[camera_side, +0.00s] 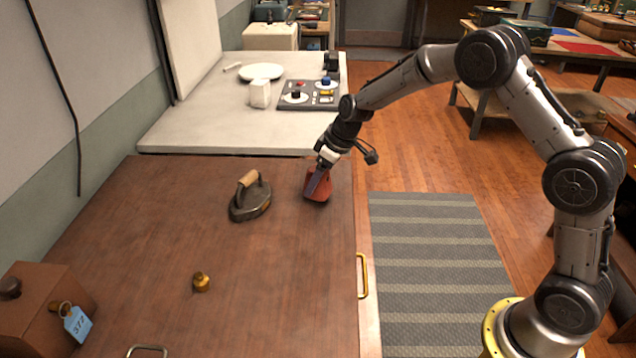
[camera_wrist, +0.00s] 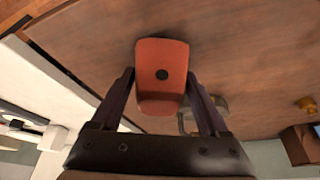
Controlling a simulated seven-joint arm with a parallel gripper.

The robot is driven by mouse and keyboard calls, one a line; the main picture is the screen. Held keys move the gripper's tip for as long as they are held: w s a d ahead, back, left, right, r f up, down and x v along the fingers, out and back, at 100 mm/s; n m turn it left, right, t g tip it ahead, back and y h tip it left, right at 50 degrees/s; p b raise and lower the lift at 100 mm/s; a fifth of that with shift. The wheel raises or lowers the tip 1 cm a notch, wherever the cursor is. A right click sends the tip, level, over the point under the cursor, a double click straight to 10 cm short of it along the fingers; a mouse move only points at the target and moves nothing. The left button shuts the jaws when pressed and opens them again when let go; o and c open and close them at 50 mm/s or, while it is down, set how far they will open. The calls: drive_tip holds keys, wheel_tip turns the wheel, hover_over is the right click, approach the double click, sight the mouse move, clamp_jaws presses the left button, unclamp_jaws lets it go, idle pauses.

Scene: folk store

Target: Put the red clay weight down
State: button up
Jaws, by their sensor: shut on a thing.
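The red clay weight (camera_side: 317,186) is a reddish block at the far right part of the brown wooden table. In the wrist view the weight (camera_wrist: 162,70) shows a dark round hole in its face and sits between the two fingers. My gripper (camera_side: 318,184) points down and is shut on it. The gripper also shows in the wrist view (camera_wrist: 160,92), one finger on each side of the block. The weight looks at or just above the table top; I cannot tell whether it touches.
An old flat iron (camera_side: 250,200) stands left of the weight. A small brass weight (camera_side: 201,282) is nearer the front. A brown box (camera_side: 45,305) with a blue tag is at the front left. A pale counter (camera_side: 200,110) lies behind.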

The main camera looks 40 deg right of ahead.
drive_tip(key=shift+f, duration=0.55)
drive_tip(key=shift+f, duration=0.1)
drive_tip(key=o, duration=1.6)
drive_tip(key=shift+f, duration=0.15)
